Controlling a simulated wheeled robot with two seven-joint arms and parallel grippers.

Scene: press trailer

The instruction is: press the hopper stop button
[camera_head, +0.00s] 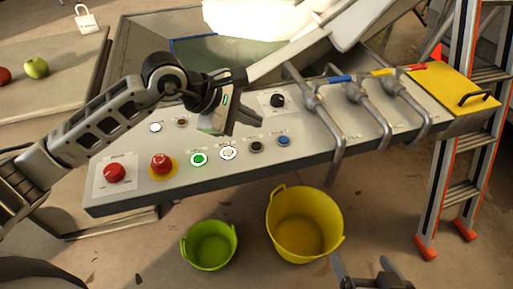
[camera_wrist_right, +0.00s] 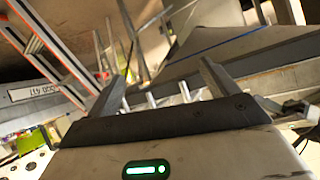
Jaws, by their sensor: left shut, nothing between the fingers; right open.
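The control panel (camera_head: 130,195) carries a front row of controls: a red knob (camera_head: 115,173), a red mushroom button on yellow (camera_head: 162,164), a lit green button (camera_head: 199,159), a white button (camera_head: 228,153), a black button (camera_head: 256,147) and a blue button (camera_head: 284,141). Their labels are too small to read, so I cannot tell which is hopper stop. My left gripper (camera_head: 242,122) is shut and empty, over the panel behind the white and black buttons. Contact cannot be told. My right gripper (camera_head: 365,268) is open and empty at the bottom, right of the yellow tub; it also shows in the right wrist view (camera_wrist_right: 165,85).
Pipes with coloured lever handles (camera_head: 355,93) cross the panel's right part. A black knob (camera_head: 277,101) sits behind the buttons. A yellow tub (camera_head: 305,243) and green tub (camera_head: 210,262) stand below. A ladder (camera_head: 455,170) stands right. A table with apples (camera_head: 36,67) is left.

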